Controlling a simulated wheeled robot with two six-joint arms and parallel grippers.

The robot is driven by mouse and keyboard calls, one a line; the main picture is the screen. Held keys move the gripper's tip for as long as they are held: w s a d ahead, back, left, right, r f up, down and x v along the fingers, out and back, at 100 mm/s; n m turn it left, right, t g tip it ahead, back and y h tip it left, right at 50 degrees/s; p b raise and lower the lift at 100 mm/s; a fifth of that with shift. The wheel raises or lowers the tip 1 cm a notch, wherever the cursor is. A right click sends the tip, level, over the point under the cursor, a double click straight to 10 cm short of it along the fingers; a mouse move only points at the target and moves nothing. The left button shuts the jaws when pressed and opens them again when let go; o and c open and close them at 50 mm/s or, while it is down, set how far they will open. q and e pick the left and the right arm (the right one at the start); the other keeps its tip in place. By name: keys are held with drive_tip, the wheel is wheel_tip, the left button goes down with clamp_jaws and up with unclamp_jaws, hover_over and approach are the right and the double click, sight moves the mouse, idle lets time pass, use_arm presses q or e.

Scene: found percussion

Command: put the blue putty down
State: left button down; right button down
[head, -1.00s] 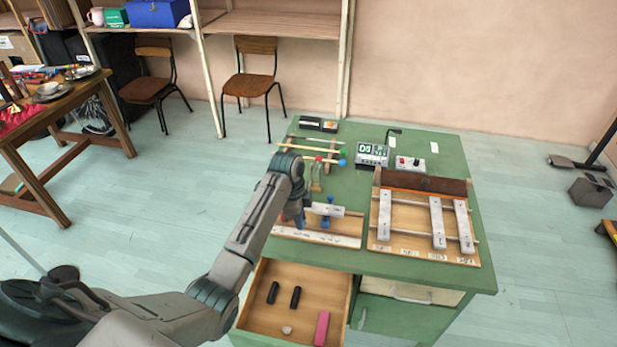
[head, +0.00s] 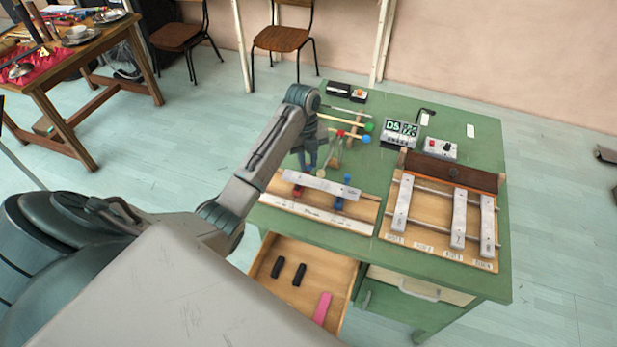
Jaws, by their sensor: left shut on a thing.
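My left gripper (head: 308,166) points down over the left part of the green table (head: 408,178), just behind the wooden board (head: 272,198) with a loose metal bar (head: 320,183). It is shut on the blue putty, which is small and mostly hidden by the fingers. I cannot tell whether the putty touches the table. The metal bar lies across red (head: 297,191) and blue (head: 339,203) supports on the board. My right gripper is not in view.
A bar frame (head: 440,215) with several metal bars stands at right. Mallets (head: 350,134), a green-lit display box (head: 400,133) and a control box (head: 441,148) are behind. An open drawer (head: 345,275) with dark pieces and a pink block (head: 322,308) is in front.

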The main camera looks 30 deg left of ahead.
sight(308, 170)
use_arm(q)
wheel_tip(308, 170, down, 4)
drive_tip(key=shift+f+p, duration=0.15)
drive_tip(key=shift+p, duration=0.7)
drive_tip(key=shift+f, duration=0.25)
drive_tip(key=shift+w, duration=0.1)
